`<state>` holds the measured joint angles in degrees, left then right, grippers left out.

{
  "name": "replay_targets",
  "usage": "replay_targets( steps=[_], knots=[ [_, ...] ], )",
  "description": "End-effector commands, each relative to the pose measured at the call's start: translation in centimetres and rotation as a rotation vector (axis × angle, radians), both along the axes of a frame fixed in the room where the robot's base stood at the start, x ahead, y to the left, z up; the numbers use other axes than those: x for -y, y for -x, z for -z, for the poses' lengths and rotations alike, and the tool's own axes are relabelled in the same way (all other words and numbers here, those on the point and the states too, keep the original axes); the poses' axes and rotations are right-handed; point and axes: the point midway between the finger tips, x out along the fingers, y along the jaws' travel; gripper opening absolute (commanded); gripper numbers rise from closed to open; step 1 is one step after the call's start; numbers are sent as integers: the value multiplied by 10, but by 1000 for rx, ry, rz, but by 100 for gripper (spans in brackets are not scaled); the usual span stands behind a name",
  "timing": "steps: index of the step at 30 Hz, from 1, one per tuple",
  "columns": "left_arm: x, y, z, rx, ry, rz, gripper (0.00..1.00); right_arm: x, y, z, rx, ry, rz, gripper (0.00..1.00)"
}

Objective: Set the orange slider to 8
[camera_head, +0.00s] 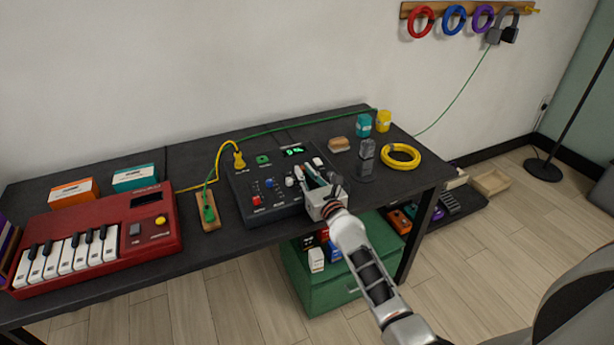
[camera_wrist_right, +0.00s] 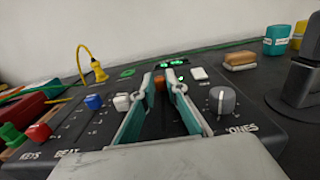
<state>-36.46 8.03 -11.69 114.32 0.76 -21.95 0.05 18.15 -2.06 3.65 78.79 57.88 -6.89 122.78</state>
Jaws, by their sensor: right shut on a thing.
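The black mixer (camera_head: 245,192) lies on the dark table, with a green-lit display (camera_head: 293,152) near its back edge; its figures are too small to read for sure. My right gripper (camera_head: 311,169) reaches over the mixer's right part from the front. In the right wrist view its teal-padded fingers (camera_wrist_right: 161,86) are closed around the orange slider (camera_wrist_right: 159,81), whose cap shows between the tips. The fingers hide its track and scale. To the left are the red slider (camera_wrist_right: 40,132), blue slider (camera_wrist_right: 93,102) and white slider (camera_wrist_right: 122,102). My left gripper is not in view.
A grey knob (camera_wrist_right: 222,100) stands right of the fingers. A yellow plug and cable (camera_head: 239,160) rise at the mixer's back left. A dark upright device (camera_head: 367,157) and a yellow ring (camera_head: 400,155) are to the right. A red keyboard (camera_head: 110,247) fills the left.

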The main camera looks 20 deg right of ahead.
Motion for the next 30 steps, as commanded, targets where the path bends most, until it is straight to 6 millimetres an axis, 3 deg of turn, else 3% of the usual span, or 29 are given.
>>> replay_targets(
  steps=[4, 6, 7, 20, 25, 30],
  knots=[
    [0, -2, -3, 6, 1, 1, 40, 1, 0, 0, 0, 0, 1, 0],
    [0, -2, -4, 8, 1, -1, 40, 1, 0, 0, 0, 0, 1, 26],
    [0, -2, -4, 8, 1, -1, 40, 0, 0, 0, 0, 0, 1, 31],
    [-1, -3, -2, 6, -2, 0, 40, -1, 6, 1, -1, -2, -1, 31],
    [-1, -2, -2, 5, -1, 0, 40, 0, 28, 1, -1, -2, 1, 31],
    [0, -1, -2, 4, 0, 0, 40, 2, 64, 1, -1, -1, 1, 31]
  ],
)
